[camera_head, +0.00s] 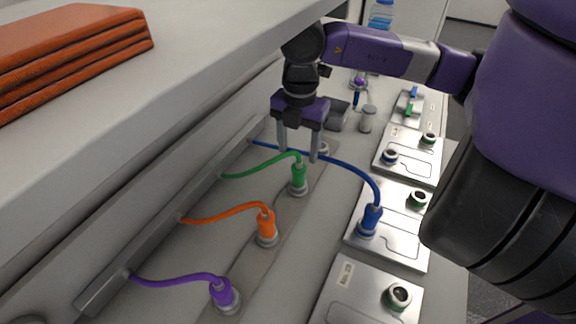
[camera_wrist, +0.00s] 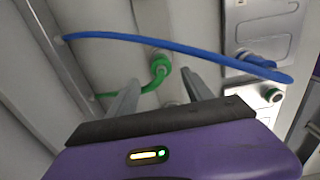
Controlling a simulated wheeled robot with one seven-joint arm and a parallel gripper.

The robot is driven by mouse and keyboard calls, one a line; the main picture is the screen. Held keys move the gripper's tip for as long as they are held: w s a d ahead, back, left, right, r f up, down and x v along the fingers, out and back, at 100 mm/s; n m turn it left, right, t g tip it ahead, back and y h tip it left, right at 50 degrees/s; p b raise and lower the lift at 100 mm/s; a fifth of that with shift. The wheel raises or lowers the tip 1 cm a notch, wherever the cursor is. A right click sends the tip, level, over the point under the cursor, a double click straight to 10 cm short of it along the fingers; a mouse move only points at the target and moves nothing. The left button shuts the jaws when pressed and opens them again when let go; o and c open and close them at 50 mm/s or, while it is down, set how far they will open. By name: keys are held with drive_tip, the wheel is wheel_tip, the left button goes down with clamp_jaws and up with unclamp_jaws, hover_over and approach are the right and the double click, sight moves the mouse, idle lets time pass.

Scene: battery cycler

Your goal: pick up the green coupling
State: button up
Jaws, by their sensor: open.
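The green coupling (camera_head: 299,177) stands upright in a grey socket on the bench strip, with its green cable running left to the rail. My gripper (camera_head: 298,157) is open and empty, pointing down, with its fingers around or just behind the top of the green coupling in the head view. In the wrist view the green coupling (camera_wrist: 160,68) shows beyond the fingertips, between the two fingers (camera_wrist: 164,84) and above them in the picture. I cannot tell the exact gap in height. The blue cable (camera_head: 340,163) passes close by the fingers.
The orange coupling (camera_head: 267,224) and the purple coupling (camera_head: 223,293) stand in sockets nearer the camera. The blue coupling (camera_head: 371,219) is plugged into a metal plate at the right. A shelf (camera_head: 190,90) overhangs at the left.

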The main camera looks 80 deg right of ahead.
sight(299, 162)
wheel_tip(299, 162, down, 7)
drive_tip(key=shift+s+f+p, duration=0.15)
drive_tip(key=shift+p, duration=0.7)
clamp_jaws()
